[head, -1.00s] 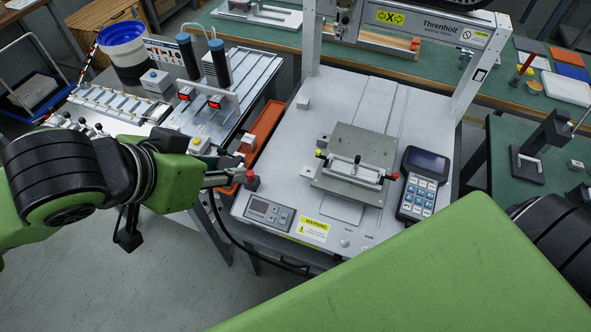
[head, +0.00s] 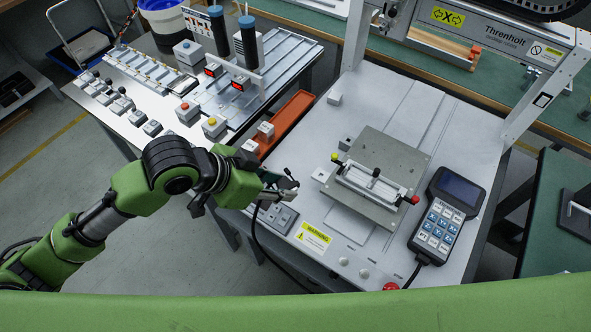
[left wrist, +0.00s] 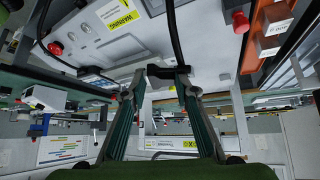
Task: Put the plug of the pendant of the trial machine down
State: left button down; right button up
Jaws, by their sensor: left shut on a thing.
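The pendant (head: 448,218), a dark handset with a screen and pale blue keys, lies on the right of the trial machine's light grey bed (head: 430,105). My left gripper (head: 284,188) is above the machine's front left corner, by the small control panel (head: 277,216). In the left wrist view its fingers are shut on the small black plug (left wrist: 166,72), with a black cable (left wrist: 173,30) running from it. In the head view this cable (head: 257,236) hangs below the gripper and curves along the machine's front. The plug is mostly hidden there. My right gripper is not in view.
A plate with a clamp fixture (head: 378,180) stands mid-bed. An orange tray (head: 288,122) lies between the machine and the left bench with its several button boxes. A red button (head: 390,286) is at the front edge. Bare bed lies behind the fixture.

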pick_arm(q)
jog(key=w+f, duration=0.2)
jog(key=w, duration=0.1)
jog(key=w+d+f, duration=0.1)
jog(key=w+f, duration=0.2)
jog(key=w+d+f, duration=0.1)
jog(key=w+f, duration=0.1)
jog(key=w, duration=0.2)
jog(key=shift+f, duration=0.15)
jog(key=shift+w+f, duration=0.65)
jog(key=shift+f, duration=1.6)
jog(key=shift+f, duration=0.1)
